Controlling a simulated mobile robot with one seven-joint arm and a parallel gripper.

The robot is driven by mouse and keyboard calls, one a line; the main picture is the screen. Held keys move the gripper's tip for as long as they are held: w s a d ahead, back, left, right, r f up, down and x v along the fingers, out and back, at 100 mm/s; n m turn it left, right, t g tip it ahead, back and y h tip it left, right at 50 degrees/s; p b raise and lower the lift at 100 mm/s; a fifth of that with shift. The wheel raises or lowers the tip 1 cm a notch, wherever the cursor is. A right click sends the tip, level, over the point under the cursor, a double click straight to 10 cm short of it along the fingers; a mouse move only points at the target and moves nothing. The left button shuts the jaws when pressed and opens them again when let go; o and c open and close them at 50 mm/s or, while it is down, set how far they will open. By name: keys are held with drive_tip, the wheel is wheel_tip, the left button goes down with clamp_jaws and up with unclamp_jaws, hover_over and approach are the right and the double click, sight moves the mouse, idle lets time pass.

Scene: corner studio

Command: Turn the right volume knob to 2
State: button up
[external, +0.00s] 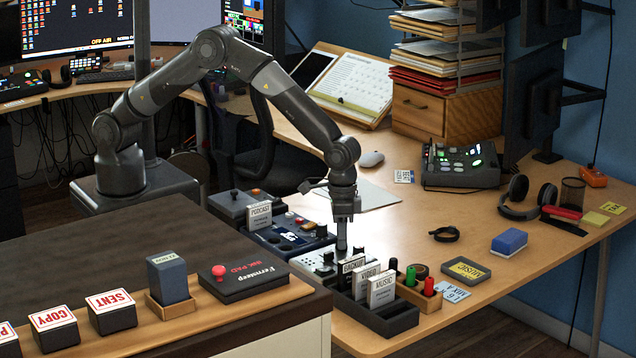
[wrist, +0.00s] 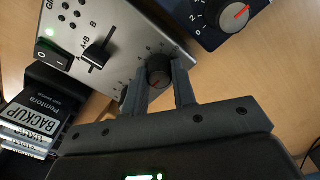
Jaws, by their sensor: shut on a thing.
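My gripper (wrist: 161,88) points down with one finger on each side of a small dark round knob (wrist: 158,70), and is shut on it. The knob sits on a silver panel (wrist: 125,62) with small marks around it. The numbers by this knob and its exact setting are too small to read. In the external view my gripper (external: 342,248) is down at the silver panel (external: 308,263) and hides the knob.
The blue box (external: 283,238) lies behind.

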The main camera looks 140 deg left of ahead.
drive_tip(key=shift+m, duration=3.3)
drive_tip(key=o, duration=1)
drive_tip(key=shift+r, duration=0.15)
wheel_tip(320, 180, up, 10)
drive_tip(key=shift+r, duration=0.25)
drive_tip(key=shift+a, duration=0.1)
